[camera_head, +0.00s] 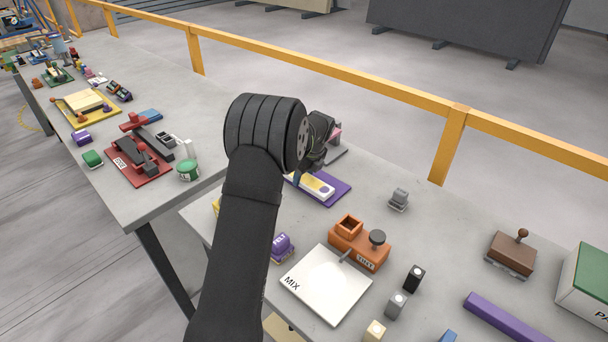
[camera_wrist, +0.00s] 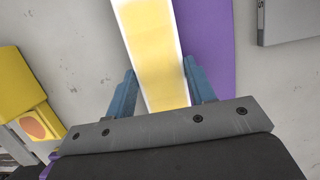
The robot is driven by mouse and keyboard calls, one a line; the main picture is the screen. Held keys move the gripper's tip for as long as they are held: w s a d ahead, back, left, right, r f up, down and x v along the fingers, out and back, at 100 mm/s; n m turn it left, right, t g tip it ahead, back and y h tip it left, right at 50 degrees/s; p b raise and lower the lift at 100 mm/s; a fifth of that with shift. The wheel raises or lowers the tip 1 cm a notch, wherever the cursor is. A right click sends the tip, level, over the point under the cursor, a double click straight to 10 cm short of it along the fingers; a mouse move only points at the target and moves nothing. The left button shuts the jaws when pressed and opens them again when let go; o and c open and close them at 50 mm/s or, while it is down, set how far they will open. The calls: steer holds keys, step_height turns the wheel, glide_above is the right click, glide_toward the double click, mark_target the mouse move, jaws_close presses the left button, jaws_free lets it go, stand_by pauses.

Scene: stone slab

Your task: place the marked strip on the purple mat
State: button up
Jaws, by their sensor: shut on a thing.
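The marked strip, white-edged and yellow (camera_wrist: 152,40) in the wrist view, runs between my gripper's two blue fingers (camera_wrist: 160,68), which are shut on its sides. In the head view the strip (camera_head: 318,186) shows a white end with a purple dot, and it lies over the purple mat (camera_head: 338,194). I cannot tell whether it touches the mat. In the wrist view the mat (camera_wrist: 208,35) shows only to the right of the strip. In the head view my gripper (camera_head: 299,179) is partly hidden behind my arm.
An orange inker (camera_head: 358,247) and a white MIX board (camera_head: 326,285) stand nearer the front. A purple FELT item (camera_head: 282,247) is beside my arm. A small grey stamp (camera_head: 398,200) stands right of the mat. A yellow rail (camera_head: 300,61) runs behind the slab.

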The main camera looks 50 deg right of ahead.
mark_target(304, 177)
steer(key=o, duration=1.3)
steer(key=shift+f, duration=0.15)
steer(key=v, duration=1.2)
steer(key=shift+r, duration=0.25)
steer(key=shift+f, duration=0.15)
steer(key=x, duration=1.2)
step_height(304, 177, up, 3)
steer(key=shift+f, duration=0.2)
steer(key=shift+r, duration=0.55)
